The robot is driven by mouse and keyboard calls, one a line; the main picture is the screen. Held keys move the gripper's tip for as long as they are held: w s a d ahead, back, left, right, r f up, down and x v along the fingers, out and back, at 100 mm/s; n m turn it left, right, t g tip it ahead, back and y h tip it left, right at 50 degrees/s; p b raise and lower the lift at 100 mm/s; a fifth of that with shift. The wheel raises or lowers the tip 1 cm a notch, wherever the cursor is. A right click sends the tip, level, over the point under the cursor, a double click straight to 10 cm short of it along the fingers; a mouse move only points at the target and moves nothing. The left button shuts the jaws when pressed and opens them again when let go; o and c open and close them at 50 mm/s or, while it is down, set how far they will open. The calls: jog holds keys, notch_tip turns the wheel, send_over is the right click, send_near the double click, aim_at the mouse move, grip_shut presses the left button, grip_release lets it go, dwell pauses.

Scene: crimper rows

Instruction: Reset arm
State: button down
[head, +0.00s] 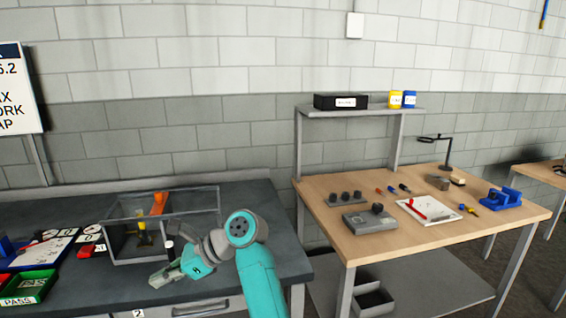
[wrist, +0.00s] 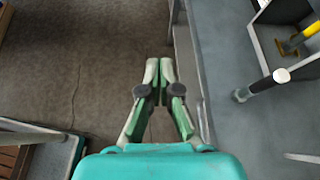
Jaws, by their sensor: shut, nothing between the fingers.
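My arm is teal and grey, and in the head view it reaches up from the bottom and bends left over the dark bench's front edge. My gripper (head: 158,281) is at the end of it, in front of the clear-walled box. In the wrist view my gripper (wrist: 160,64) points away from the camera, its two green and pale fingers meeting at the tips with nothing between them. Below it the wrist view shows the brown floor (wrist: 70,50) beside the bench's front edge.
The dark bench (head: 265,215) carries the clear-walled box (head: 190,202) with a yellow and orange device inside. A green tray (head: 35,288) lies at its left. A wooden table (head: 375,250) with blocks, tools and a white tray (head: 428,209) stands at right.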

jog(key=s+d+f+t+h, duration=0.1)
jog(key=d+f+t, duration=0.35)
jog(key=f, duration=0.75)
jog(key=s+d+f+t, duration=0.1)
jog(key=d+f+t, duration=0.1)
jog(key=d+f, duration=0.8)
jog(key=s+d+f+n+t+h, duration=0.3)
jog(key=s+d+f+t+h, duration=0.1)
jog(key=s+d+f, duration=0.9)
jog(key=s+d+r+n+t+h, duration=0.1)
jog(key=s+d+n+t+h, duration=0.1)
jog(key=s+d, duration=0.6)
jog(key=s+d+n+t+h, duration=0.25)
jog(key=s+d, duration=0.25)
jog(key=s, duration=0.5)
jog(key=s+d+r+n+h, duration=0.1)
jog(key=s+d+r+n, duration=0.1)
jog(key=s+r+n, duration=0.2)
jog(key=s+d+r+n+t+h, duration=0.1)
jog(key=s+r+n, duration=0.3)
jog(key=s+r, duration=0.6)
jog(key=shift+s+d+r, duration=0.4)
jog(key=shift+d+r, duration=0.25)
jog(key=shift+d, duration=0.1)
